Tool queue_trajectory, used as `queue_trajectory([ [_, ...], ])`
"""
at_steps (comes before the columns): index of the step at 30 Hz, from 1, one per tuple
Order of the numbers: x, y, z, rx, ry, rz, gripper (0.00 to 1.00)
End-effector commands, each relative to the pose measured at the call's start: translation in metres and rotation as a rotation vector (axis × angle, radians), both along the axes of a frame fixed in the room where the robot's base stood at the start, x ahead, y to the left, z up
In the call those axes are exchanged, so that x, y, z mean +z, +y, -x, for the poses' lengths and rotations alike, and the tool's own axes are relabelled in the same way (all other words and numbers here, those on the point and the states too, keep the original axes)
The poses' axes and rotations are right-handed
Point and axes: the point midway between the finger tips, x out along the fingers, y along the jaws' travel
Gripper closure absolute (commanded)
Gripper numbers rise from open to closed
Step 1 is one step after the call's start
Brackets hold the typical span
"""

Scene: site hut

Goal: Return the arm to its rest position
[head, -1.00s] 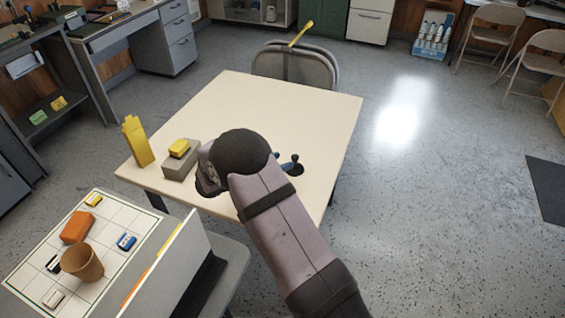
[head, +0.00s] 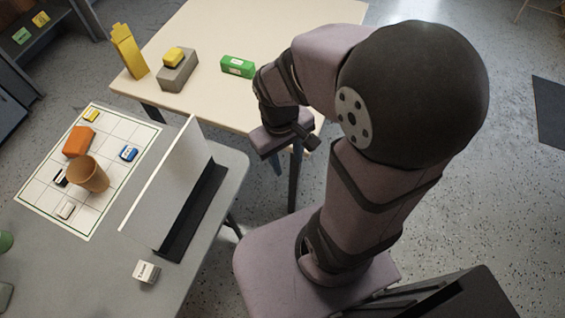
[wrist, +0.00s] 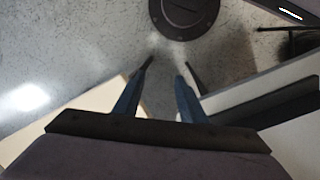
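My gripper (head: 286,164) hangs beside the front right edge of the cream table (head: 215,25), over the gap between it and the grey desk. In the wrist view my gripper (wrist: 158,78) shows two blue fingers standing apart with nothing between them. My arm is folded, its large dark elbow high at the right of the head view. The fingers are partly hidden under my wrist there.
On the cream table are a yellow carton (head: 128,50), a grey block (head: 177,76) with a yellow piece, and a green box (head: 238,66). The grey desk (head: 200,285) holds a gridded sheet (head: 38,197), brown cup (head: 88,176), upright white panel (head: 165,185) and small white box (head: 146,271).

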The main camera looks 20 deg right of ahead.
Motion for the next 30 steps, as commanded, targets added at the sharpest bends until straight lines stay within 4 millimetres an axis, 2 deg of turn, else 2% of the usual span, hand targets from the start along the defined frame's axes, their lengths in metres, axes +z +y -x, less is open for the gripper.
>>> queue_trajectory([
  [6,0.002,0.016,0.011,-0.152,-0.048,-0.078,0.62],
  [15,0.002,0.017,0.011,-0.159,-0.049,-0.081,0.62],
  [19,0.009,0.017,0.011,-0.158,-0.049,-0.081,0.62],
  [23,0.026,0.017,0.011,-0.157,-0.049,-0.081,0.62],
  [30,0.075,0.017,0.011,-0.157,-0.049,-0.08,0.62],
])
